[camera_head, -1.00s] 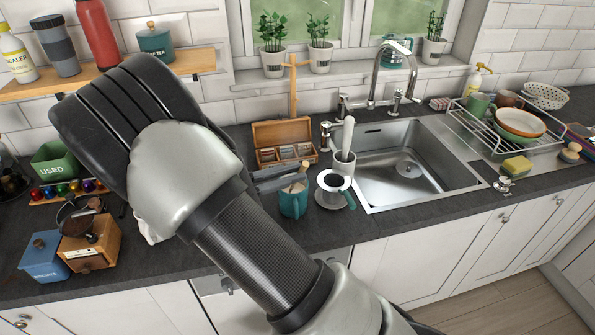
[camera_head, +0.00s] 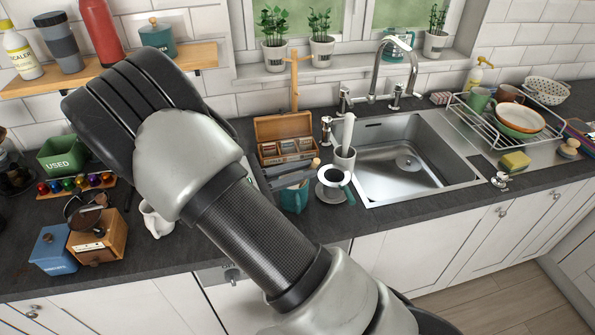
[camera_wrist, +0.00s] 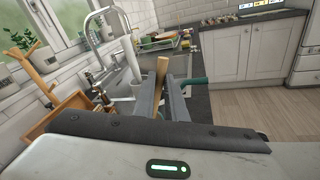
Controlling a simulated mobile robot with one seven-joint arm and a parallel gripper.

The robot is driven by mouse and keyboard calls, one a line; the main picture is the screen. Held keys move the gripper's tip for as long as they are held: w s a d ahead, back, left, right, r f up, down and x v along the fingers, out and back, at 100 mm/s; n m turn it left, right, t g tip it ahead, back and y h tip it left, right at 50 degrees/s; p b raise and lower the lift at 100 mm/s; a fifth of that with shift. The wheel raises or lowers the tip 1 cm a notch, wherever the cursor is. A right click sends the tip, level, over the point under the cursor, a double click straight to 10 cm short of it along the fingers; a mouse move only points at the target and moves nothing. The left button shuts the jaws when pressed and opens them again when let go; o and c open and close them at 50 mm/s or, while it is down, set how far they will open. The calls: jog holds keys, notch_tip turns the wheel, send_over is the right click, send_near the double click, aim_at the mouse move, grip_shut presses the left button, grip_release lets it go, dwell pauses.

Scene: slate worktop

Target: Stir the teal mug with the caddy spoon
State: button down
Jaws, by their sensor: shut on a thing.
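The teal mug (camera_head: 293,200) stands on the worktop left of the sink, partly hidden by my gripper. My gripper (camera_head: 303,178) is just over the mug and shut on the wooden spoon (camera_head: 316,163). In the wrist view, the spoon (camera_wrist: 161,68) stands out from between the two grey fingers of my gripper (camera_wrist: 161,88). In the head view, the spoon leans to the right over the mug. Its lower end is hidden, so I cannot tell how deep it sits.
A grey pot (camera_head: 343,159), an open wooden tea box (camera_head: 284,128) and the sink (camera_head: 410,165) are near.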

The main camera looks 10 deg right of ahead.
jog(key=shift+a, duration=0.6)
jog(key=shift+s+r, duration=0.1)
jog(key=shift+r, duration=0.1)
jog(key=s+d+r+p, duration=0.2)
jog(key=r+p, duration=0.4)
jog(key=r, duration=0.3)
jog(key=shift+s, duration=0.7)
dwell(0.4)
jog(key=shift+r, duration=2.45)
